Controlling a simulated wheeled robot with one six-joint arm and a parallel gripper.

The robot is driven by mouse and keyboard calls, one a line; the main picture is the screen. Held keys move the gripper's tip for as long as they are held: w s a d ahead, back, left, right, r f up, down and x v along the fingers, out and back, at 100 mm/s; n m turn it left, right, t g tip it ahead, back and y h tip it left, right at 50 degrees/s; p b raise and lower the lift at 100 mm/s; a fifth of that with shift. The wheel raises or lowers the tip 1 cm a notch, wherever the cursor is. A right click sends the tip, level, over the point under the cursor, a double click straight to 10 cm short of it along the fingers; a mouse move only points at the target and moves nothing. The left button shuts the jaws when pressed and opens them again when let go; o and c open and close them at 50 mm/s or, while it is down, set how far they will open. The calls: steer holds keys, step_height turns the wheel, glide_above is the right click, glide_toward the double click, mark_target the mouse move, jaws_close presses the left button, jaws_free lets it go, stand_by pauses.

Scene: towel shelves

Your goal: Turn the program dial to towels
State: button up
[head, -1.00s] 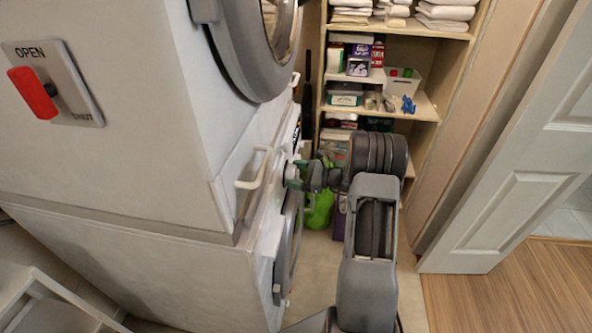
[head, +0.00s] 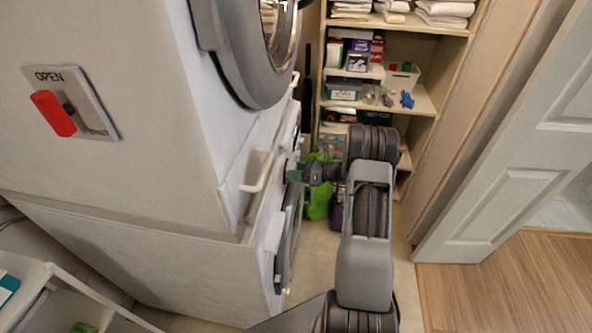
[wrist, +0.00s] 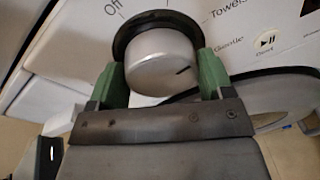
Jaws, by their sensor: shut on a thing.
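The program dial (wrist: 158,72) is a round silver knob with a black ring behind it, on a white panel. Its short dark mark points right and slightly up in the wrist view, toward the area around and just below the word Gentle (wrist: 228,43). The word Towels (wrist: 229,14) is higher up, at the upper right, and Off (wrist: 113,7) is at the upper left. My gripper (wrist: 161,82) is shut on the dial, one green finger on each side. In the head view my gripper (head: 297,173) is at the machine's front, and the dial is hidden there.
A white handle (head: 258,172) juts from the machine just left of my gripper. A round door (head: 288,240) is below it. A red lever (head: 53,113) is on the machine's side. Shelves (head: 425,103) stand behind, and a white door (head: 505,170) is at the right.

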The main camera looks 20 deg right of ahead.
steer(key=shift+f, duration=0.1)
stand_by(0.4)
steer(key=o, duration=0.9)
steer(key=shift+s+d, duration=0.1)
steer(key=b+v, duration=0.2)
steer(key=v, duration=1.1)
steer(key=shift+s+d, duration=0.2)
steer(key=shift+d, duration=0.05)
